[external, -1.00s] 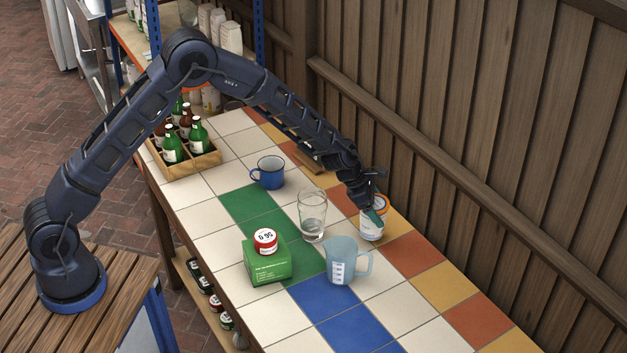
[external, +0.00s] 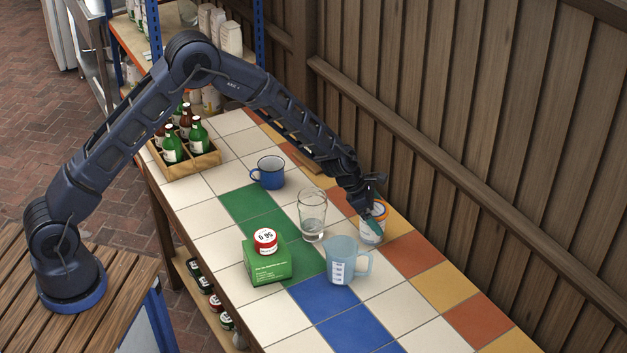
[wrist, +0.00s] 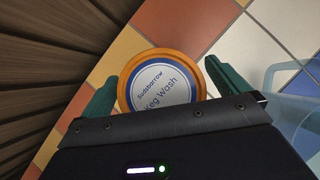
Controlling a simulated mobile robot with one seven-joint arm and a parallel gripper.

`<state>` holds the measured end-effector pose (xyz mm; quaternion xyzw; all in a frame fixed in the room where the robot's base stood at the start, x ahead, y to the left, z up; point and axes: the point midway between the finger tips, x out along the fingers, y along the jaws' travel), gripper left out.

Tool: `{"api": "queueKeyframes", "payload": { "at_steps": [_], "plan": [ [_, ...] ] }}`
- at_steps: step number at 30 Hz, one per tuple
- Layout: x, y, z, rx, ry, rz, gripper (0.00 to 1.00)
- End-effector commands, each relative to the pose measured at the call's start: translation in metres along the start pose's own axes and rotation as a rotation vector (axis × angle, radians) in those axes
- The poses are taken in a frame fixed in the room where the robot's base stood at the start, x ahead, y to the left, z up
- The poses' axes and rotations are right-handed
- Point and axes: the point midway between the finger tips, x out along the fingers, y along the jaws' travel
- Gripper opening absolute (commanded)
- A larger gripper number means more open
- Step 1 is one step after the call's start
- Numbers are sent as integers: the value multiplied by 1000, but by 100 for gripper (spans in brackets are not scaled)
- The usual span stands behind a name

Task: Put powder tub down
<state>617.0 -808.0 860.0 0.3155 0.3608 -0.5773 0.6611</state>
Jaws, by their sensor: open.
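The powder tub (external: 371,228) is a white tub with an orange-rimmed lid. It stands upright on the tiled table near the wooden fence. In the wrist view its round lid (wrist: 160,82) reads "Keg Wash". My gripper (external: 371,217) is at the top of the tub. In the wrist view the green fingers of my gripper (wrist: 158,90) are apart, one on each side of the lid, with a visible gap on the right side. The lower part of the lid is hidden by the gripper body.
A blue-tinted measuring jug (external: 340,262) and a clear glass (external: 312,215) stand close to the tub. Tiles at the front right are clear.

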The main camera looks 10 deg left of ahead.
Motion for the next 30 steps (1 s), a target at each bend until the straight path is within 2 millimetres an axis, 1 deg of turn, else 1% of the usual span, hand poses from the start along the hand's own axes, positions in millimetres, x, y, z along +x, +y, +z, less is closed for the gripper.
{"api": "queueKeyframes", "payload": {
  "at_steps": [5,15,19,24,30],
  "plan": [
    [-21,1,1,1,-1,1,100],
    [-80,0,0,0,-1,1,100],
    [-98,0,1,0,-2,1,100],
    [-113,0,0,0,0,0,100],
    [-119,0,0,0,0,0,100]
  ]
}}
